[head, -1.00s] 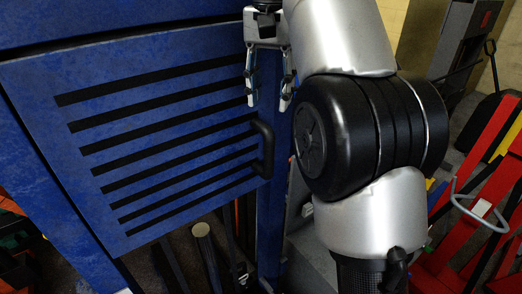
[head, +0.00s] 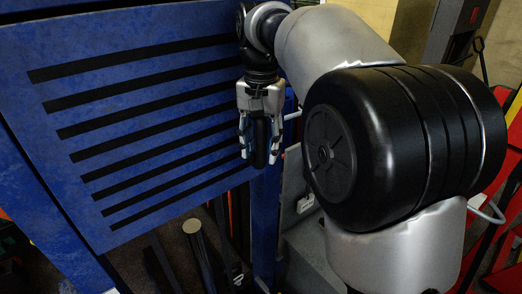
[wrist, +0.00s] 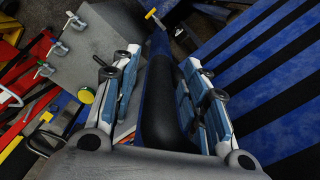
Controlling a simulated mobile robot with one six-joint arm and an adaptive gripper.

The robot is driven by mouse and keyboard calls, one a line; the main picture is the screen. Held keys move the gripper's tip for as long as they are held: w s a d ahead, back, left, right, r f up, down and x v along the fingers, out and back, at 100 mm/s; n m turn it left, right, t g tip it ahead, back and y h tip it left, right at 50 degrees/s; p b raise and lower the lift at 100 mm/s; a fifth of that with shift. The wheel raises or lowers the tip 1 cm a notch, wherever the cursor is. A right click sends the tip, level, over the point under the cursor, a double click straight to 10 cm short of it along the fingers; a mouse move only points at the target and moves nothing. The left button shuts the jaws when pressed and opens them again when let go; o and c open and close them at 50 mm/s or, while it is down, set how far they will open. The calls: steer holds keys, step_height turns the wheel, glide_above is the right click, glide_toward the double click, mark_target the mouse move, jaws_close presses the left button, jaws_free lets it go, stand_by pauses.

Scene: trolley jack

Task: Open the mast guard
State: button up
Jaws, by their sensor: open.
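The mast guard (head: 150,120) is a blue panel with several black slots, and it fills the left of the head view. Its slotted face also shows at the right of the wrist view (wrist: 262,75). A black bar handle (head: 262,143) stands at the guard's right edge. My gripper (head: 261,150) is open, with its fingers on either side of the handle. In the wrist view the handle (wrist: 160,105) runs between the two fingers, with a visible space beside the left one. I cannot tell whether either finger touches it.
A blue post (head: 266,225) stands below and behind the handle. A metal cylinder (head: 198,245) and dark bars show under the guard. Red frames (head: 505,190) stand at the far right, and a grey box (head: 305,200) lies behind my arm.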

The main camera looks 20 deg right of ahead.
steer(key=shift+f, duration=0.45)
jaws_close()
stand_by(0.3)
